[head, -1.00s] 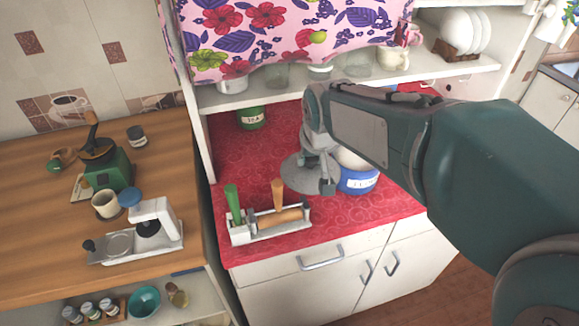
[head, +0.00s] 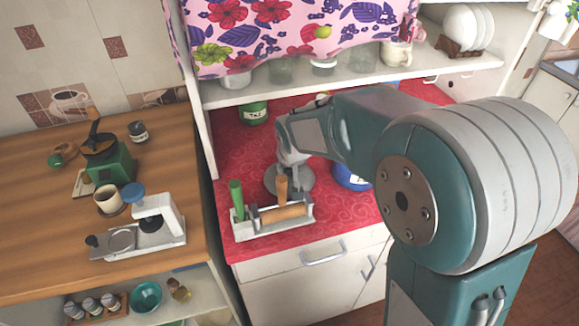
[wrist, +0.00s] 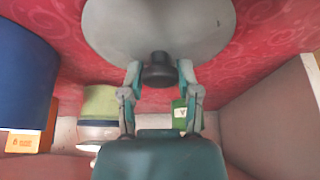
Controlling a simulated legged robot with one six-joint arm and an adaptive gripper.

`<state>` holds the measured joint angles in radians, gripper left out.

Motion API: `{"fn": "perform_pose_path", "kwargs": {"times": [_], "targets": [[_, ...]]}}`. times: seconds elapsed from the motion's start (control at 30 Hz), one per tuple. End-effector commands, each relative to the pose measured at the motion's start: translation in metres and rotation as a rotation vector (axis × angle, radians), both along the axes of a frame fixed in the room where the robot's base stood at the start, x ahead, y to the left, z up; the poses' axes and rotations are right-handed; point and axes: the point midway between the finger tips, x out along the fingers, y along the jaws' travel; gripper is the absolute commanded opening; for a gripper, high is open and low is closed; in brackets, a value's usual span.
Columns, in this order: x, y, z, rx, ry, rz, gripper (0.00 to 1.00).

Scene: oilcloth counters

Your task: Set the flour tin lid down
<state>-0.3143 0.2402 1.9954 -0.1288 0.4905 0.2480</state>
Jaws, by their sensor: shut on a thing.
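The lid is a grey round disc (head: 297,178) over the red counter cloth, behind the white utensil rack. In the wrist view the lid (wrist: 158,25) fills the top, its dark knob (wrist: 159,72) toward me. My gripper (wrist: 159,76) is shut on the knob, one finger on each side. In the head view my gripper (head: 291,158) is above the lid, partly covered by my arm. A blue tin (head: 351,177) stands to the lid's right, mostly hidden by my arm; it is large at left in the wrist view (wrist: 22,80). I cannot tell whether the lid touches the cloth.
The white rack (head: 272,226) with wooden and green handles stands close in front of the lid. A green tin (head: 254,113) is at the back left. Red cloth (head: 235,165) is bare left of the lid. A shelf (head: 330,87) overhangs the back.

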Motion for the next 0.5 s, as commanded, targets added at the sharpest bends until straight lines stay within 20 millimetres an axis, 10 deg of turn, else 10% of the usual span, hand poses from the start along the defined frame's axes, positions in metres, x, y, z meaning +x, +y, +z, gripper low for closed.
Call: {"fn": "perform_pose_path", "kwargs": {"times": [0.13, 0.17, 0.2, 0.5], "targets": [[-0.0001, -0.0002, -0.0015, 0.000, 0.001, 0.000, 0.00], [-0.0002, -0.0005, -0.0011, 0.000, 0.001, 0.000, 0.56], [-0.0002, -0.0008, -0.0009, 0.000, 0.000, 0.000, 0.74], [-0.0001, -0.0006, -0.0008, 0.000, 0.000, 0.000, 0.77]]}}
